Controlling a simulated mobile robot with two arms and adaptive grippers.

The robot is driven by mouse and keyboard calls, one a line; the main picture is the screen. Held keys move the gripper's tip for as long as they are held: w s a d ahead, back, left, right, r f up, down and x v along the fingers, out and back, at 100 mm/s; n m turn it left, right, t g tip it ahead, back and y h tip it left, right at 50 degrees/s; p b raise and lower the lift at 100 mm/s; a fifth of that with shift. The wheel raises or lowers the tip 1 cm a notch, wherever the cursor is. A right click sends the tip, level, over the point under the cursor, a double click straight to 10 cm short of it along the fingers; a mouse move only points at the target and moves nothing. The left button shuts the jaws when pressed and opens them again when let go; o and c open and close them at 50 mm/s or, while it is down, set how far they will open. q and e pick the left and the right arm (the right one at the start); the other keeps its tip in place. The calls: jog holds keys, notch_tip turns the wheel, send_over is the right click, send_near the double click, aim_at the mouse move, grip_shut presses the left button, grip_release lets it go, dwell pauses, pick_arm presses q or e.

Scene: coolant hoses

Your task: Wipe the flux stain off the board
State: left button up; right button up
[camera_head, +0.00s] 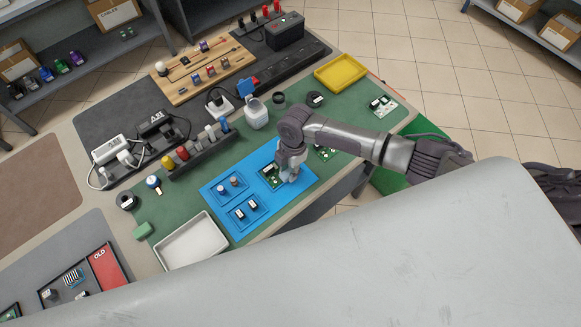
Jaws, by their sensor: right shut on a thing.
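A small green circuit board (269,177) with pale parts lies on the blue mat (240,184) on the workbench. My right gripper (289,175) comes in from the right and points down at the right side of this board. It is shut on a small pale thing that its fingers mostly hide; I cannot tell what it is or whether it touches the board. No flux stain can be made out at this size. My left gripper is not in view.
Blue trays with small parts (243,212) lie on the mat's left part. Behind are a white container (256,117) and a yellow tray (341,72). Another board (326,153) lies beside my arm.

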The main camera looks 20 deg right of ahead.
jog(key=shift+s+a, duration=0.3)
jog(key=shift+a, duration=0.35)
jog(key=shift+s+a, duration=0.25)
jog(key=shift+a, duration=0.4)
jog(key=shift+w+d, duration=0.1)
jog(key=shift+d, duration=0.05)
jog(key=shift+w+d, duration=0.3)
jog(key=shift+d, duration=0.5)
jog(key=shift+w+d, duration=0.3)
jog(key=shift+d, duration=0.5)
notch_tip(320, 180, up, 6)
jog(key=p, duration=0.6)
jog(key=shift+a, duration=0.1)
